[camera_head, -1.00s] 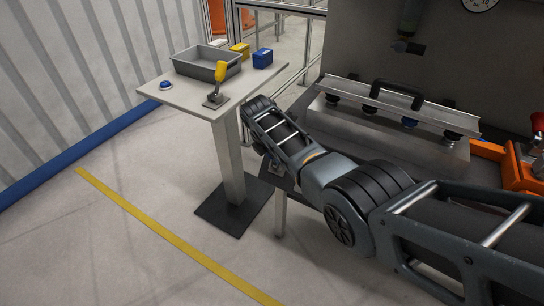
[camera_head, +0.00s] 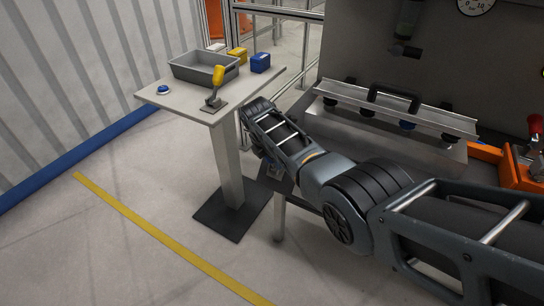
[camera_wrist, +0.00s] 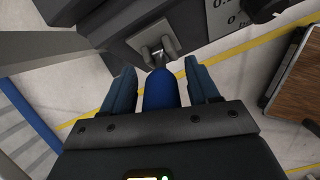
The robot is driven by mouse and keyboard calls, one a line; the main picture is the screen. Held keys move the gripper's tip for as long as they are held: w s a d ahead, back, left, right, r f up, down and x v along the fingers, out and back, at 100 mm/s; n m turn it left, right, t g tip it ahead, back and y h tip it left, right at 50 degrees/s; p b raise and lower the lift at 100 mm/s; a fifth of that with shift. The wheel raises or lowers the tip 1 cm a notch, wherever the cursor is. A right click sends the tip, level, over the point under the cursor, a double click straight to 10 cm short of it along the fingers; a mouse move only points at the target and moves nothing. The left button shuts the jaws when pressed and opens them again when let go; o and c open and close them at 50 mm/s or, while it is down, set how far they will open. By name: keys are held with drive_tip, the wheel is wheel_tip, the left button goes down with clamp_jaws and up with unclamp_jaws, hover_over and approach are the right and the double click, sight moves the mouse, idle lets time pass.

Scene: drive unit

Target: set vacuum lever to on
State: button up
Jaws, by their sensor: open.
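A blue lever handle (camera_wrist: 160,90) on a metal stem shows in the wrist view, fixed to a grey housing (camera_wrist: 153,38). My gripper (camera_wrist: 160,76) is open, with one finger on each side of the blue handle. I see slim gaps between the handle and the fingers. The label "on" or "off" is not readable, so I cannot tell the lever's setting. In the head view my arm reaches down to the left beside the bench, and the gripper's fingers are hidden there.
A small table (camera_head: 165,97) holds a grey bin (camera_head: 190,70), a yellow-handled lever (camera_head: 217,78), a blue box (camera_head: 260,62) and a blue button (camera_head: 163,88). On the right stand a metal rail with a black handle (camera_head: 395,95) and an orange clamp (camera_head: 515,170). A wooden surface (camera_wrist: 298,85) lies right.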

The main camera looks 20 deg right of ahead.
drive_tip(key=shift+p+v, duration=0.75)
drive_tip(key=shift+v, duration=3.15)
